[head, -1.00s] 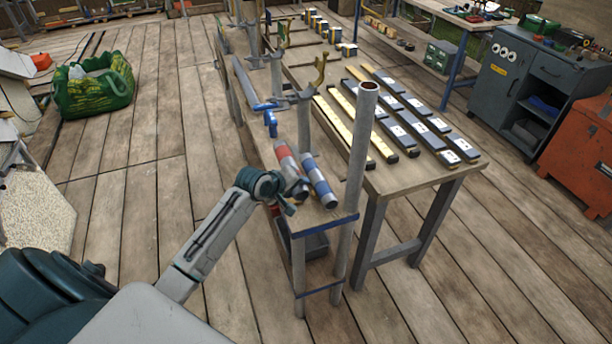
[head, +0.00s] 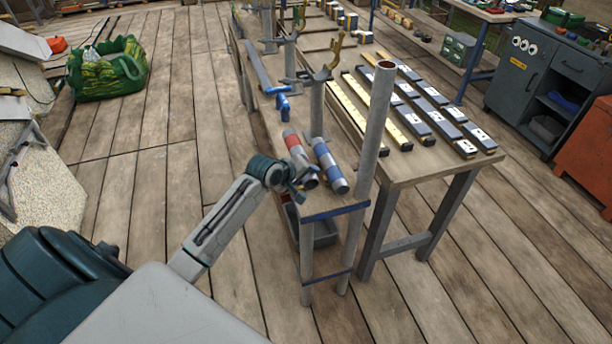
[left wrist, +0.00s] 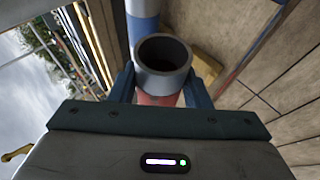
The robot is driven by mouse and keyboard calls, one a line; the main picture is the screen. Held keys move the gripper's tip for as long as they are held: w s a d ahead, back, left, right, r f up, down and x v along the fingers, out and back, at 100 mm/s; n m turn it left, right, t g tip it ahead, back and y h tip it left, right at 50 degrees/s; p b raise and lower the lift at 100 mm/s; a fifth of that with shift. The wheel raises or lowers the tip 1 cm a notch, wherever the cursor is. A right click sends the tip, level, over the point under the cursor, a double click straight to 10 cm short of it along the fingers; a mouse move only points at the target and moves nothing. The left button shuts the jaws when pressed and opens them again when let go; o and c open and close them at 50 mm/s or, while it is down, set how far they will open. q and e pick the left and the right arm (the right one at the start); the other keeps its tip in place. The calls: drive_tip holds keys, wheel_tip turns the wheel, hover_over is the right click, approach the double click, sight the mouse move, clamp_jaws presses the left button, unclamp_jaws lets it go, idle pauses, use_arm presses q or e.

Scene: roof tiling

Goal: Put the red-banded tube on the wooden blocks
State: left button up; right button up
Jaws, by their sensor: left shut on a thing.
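The red-banded tube (head: 295,145) is grey with a red band and lies at the near end of the long narrow rack. My left gripper (head: 299,184) is shut on its near end; the left wrist view shows the tube's open grey rim (left wrist: 163,52) between the two blue fingers (left wrist: 160,92). A blue-banded tube (head: 322,153) lies beside it on the right, roughly parallel. A tan wooden block (left wrist: 207,66) shows just right of the held tube in the left wrist view. I cannot tell whether the tube touches any block. My right gripper is not in view.
A tall grey post (head: 375,120) stands just right of the tubes. Yellow hooks (head: 334,55) rise from the rack behind them. A table (head: 470,163) with dark and yellow bars lies to the right. Open plank floor (head: 150,170) is on the left.

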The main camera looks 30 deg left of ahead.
use_arm(q)
drive_tip(key=shift+f+b, duration=0.4)
drive_tip(key=shift+f, duration=0.1)
drive_tip(key=shift+f+b, duration=0.65)
drive_tip(key=shift+b, duration=0.15)
drive_tip(key=shift+f, duration=1.7)
drive_tip(key=o, duration=1.3)
drive_tip(key=shift+o, duration=0.2)
drive_tip(key=shift+s+f, duration=0.15)
drive_tip(key=shift+f, duration=0.05)
